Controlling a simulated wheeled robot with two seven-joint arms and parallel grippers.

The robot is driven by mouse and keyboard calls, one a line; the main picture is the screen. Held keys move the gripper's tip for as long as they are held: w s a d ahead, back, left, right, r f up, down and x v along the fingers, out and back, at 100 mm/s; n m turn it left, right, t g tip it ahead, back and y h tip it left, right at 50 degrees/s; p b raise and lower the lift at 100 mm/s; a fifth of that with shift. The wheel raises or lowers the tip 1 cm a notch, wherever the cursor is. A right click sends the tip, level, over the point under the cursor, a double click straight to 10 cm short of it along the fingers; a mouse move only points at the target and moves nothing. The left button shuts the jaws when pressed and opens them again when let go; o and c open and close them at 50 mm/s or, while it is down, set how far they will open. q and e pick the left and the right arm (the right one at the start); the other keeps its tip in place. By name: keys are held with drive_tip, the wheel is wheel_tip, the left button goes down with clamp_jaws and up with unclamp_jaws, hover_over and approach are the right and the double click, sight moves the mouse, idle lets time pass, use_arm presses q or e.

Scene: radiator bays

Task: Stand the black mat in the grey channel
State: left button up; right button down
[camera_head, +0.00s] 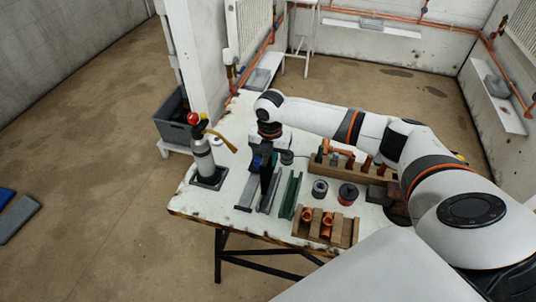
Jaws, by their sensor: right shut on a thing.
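My right arm reaches in from the right, and my right gripper (265,157) points down over the table. It is shut on the black mat (266,178), a narrow dark piece held upright. Grey channel pieces stand below it: one grey strip (245,197) on the left, and another grey length (273,195) just right of the mat. The mat's lower end is close to the grey channel; I cannot tell whether it is inside or just above. A green channel (290,194) stands to the right. My left gripper is not in view.
A grey crate (175,128) stands beyond the left edge.

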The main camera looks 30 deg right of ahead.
drive_tip(key=shift+d+f+b, duration=0.1)
drive_tip(key=shift+f+b, duration=0.2)
drive_tip(key=shift+f, duration=0.15)
drive_tip(key=shift+f+b, duration=0.3)
drive_tip(key=shift+b, duration=0.05)
wheel_tip(320, 180, down, 3)
drive_tip(key=b, duration=0.3)
drive_tip(key=shift+f, duration=0.15)
drive_tip(key=shift+r, duration=0.3)
drive_tip(key=shift+f, duration=0.1)
drive_tip(key=shift+f+p, duration=0.2)
drive_tip(key=shift+p, duration=0.1)
drive_tip(key=shift+f, duration=0.1)
